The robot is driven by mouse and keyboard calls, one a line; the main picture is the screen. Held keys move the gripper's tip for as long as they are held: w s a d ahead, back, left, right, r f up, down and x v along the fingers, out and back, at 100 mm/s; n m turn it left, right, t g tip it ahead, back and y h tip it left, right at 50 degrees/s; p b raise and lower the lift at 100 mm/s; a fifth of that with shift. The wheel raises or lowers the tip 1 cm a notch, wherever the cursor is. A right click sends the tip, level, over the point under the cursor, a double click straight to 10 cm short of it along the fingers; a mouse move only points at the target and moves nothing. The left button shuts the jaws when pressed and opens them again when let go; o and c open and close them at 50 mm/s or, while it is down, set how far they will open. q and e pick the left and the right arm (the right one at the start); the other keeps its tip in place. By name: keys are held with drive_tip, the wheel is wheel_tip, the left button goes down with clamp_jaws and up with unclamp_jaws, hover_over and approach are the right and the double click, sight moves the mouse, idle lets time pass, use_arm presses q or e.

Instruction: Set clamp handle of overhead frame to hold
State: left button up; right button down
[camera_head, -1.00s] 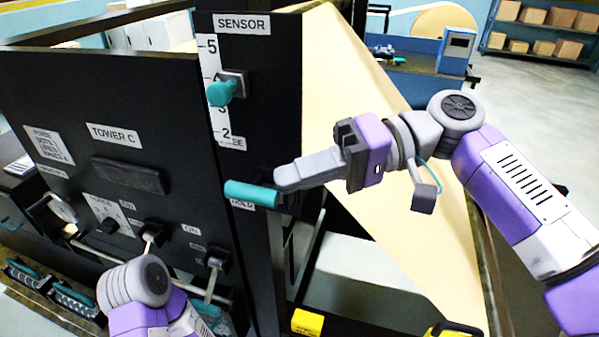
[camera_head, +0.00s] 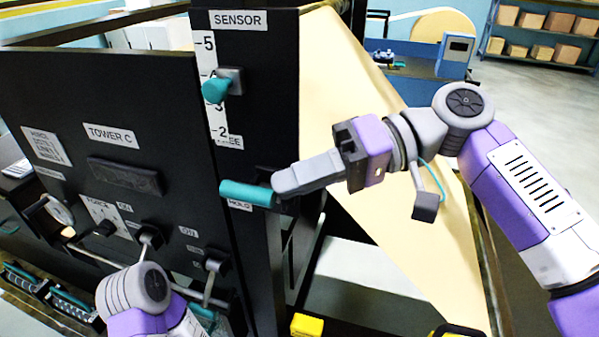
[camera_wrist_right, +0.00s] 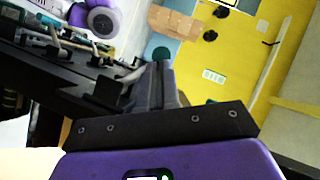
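The clamp handle (camera_head: 246,193), a teal cylinder, sticks out of the dark upright of the frame, beside the partly covered HOLD label (camera_head: 240,206). The FREE label is higher up. My right gripper (camera_head: 276,184) reaches in from the right, its fingertips at the handle's right end. In the right wrist view, the two grey fingers (camera_wrist_right: 160,83) lie close together, and a round teal end (camera_wrist_right: 160,54) shows just past their tips. The fingers look shut, with no handle visible between them. The exact contact is hidden. My left arm shows at the bottom left; its gripper is out of sight.
A second teal knob (camera_head: 216,89) sits above on the numbered SENSOR scale (camera_head: 207,55). The TOWER C panel (camera_head: 75,105) with several levers fills the left. A sloping kraft paper web (camera_head: 375,190) runs behind my right arm. A yellow block (camera_head: 307,325) lies low in front.

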drive_tip(key=shift+s+a+f, duration=0.1)
drive_tip(key=shift+s+f, duration=0.05)
drive_tip(key=shift+s, duration=0.05)
wheel_tip(320, 180, down, 8)
drive_tip(key=s+a+n+t+h+b, duration=0.1)
drive_tip(key=s+n+t+h+b, duration=0.2)
drive_tip(key=n+t+b, duration=0.5)
drive_tip(key=shift+h+b, duration=0.6)
drive_tip(key=shift+b, duration=1.25)
drive_tip(key=shift+r, duration=0.2)
